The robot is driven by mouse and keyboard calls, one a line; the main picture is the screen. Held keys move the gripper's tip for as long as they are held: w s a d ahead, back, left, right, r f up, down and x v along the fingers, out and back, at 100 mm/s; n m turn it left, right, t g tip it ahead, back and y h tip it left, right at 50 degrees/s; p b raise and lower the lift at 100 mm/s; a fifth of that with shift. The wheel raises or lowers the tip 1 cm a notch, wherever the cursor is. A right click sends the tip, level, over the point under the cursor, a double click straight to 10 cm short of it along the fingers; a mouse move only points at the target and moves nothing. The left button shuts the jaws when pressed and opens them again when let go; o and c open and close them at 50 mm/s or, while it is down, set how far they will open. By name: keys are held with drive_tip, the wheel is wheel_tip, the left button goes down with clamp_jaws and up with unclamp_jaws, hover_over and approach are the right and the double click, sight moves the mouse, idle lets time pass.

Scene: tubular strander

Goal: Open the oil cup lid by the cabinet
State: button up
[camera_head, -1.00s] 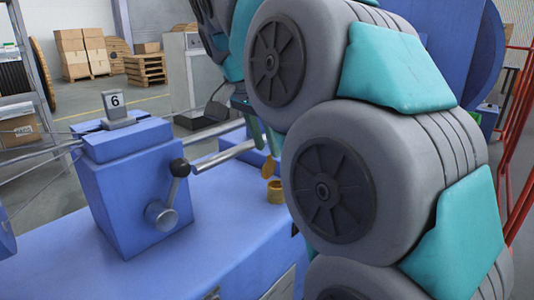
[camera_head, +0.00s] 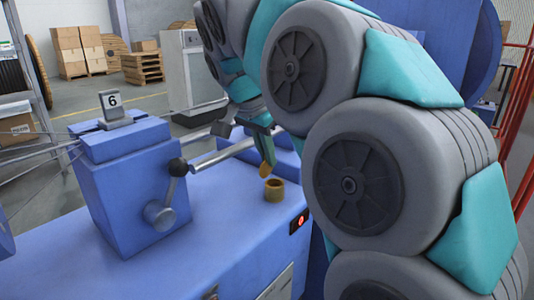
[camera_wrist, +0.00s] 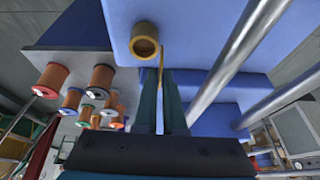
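The brass oil cup (camera_head: 275,190) stands on the blue machine bed. Its mouth shows open in the wrist view (camera_wrist: 145,40). Its lid (camera_head: 265,169) stands raised at the cup's edge, clear of the mouth. In the wrist view the lid shows edge-on as a thin brass strip (camera_wrist: 161,62). My gripper (camera_head: 266,155) reaches down just above and behind the lid. Its two fingers (camera_wrist: 161,78) are apart in the wrist view, with the lid strip in line with the gap between them. I cannot tell whether either finger touches the lid.
A blue block with a number 6 plate (camera_head: 113,102) and a black-knobbed lever (camera_head: 178,167) stands left of the cup. A metal bar (camera_head: 222,153) runs close to my gripper. A red button (camera_head: 301,220) is on the bed's side. Copper spools (camera_wrist: 102,78) show in the wrist view.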

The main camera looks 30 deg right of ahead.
drive_tip(key=shift+w, duration=0.1)
clamp_jaws()
drive_tip(key=shift+w+g+b, duration=0.25)
drive_tip(key=shift+g+b, duration=0.05)
drive_tip(key=shift+g, duration=0.2)
drive_tip(key=shift+w+a+n+g+h, duration=0.25)
drive_tip(key=shift+w+g+h, duration=0.2)
drive_tip(key=shift+g, duration=0.35)
drive_tip(key=shift+s, duration=0.1)
drive_tip(key=o, duration=0.5)
unclamp_jaws()
